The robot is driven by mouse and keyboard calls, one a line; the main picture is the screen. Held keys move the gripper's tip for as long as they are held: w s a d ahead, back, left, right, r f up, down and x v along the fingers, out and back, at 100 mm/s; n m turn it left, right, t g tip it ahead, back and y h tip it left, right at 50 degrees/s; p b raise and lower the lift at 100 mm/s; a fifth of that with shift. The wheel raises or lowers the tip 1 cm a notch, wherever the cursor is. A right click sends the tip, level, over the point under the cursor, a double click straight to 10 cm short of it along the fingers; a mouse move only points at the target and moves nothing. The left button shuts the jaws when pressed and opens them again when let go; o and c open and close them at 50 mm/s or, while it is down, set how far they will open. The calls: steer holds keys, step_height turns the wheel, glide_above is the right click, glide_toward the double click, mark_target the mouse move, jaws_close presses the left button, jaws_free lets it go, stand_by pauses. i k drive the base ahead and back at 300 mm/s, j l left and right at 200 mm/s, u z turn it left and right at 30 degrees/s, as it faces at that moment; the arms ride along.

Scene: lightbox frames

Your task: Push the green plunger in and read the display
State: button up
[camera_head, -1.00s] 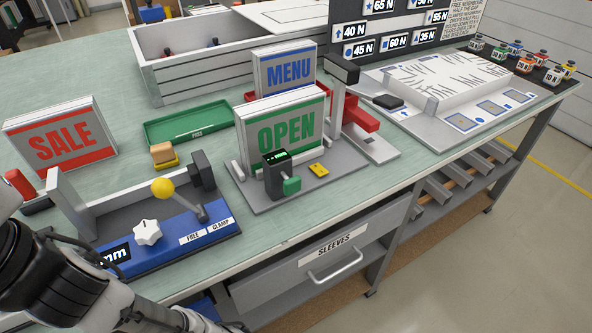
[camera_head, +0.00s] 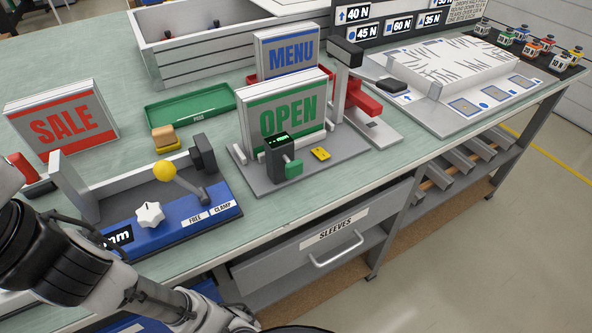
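The green plunger (camera_head: 293,168) sticks out toward the right from the front of a small dark upright device (camera_head: 279,163). The device stands on a grey base plate in front of the OPEN sign (camera_head: 290,112). A small lit green display (camera_head: 278,140) is at the top of the device; its characters are too small to read. My arm enters at the lower left and runs along the bottom edge. My gripper is out of view, and nothing of mine is seen touching the plunger.
A yellow tab (camera_head: 320,154) lies right of the device. Left is a blue clamp fixture (camera_head: 170,228) with a yellow-knobbed lever and white dial. A green tray (camera_head: 190,106), the SALE sign (camera_head: 62,122) and MENU sign (camera_head: 289,58) stand behind. The SLEEVES drawer (camera_head: 310,250) is below, shut.

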mark_target(294, 168)
steer(key=z, duration=1.85)
steer(key=k+j, duration=0.15)
steer(key=k, duration=0.35)
steer(key=k+j, duration=0.1)
steer(key=k, duration=0.35)
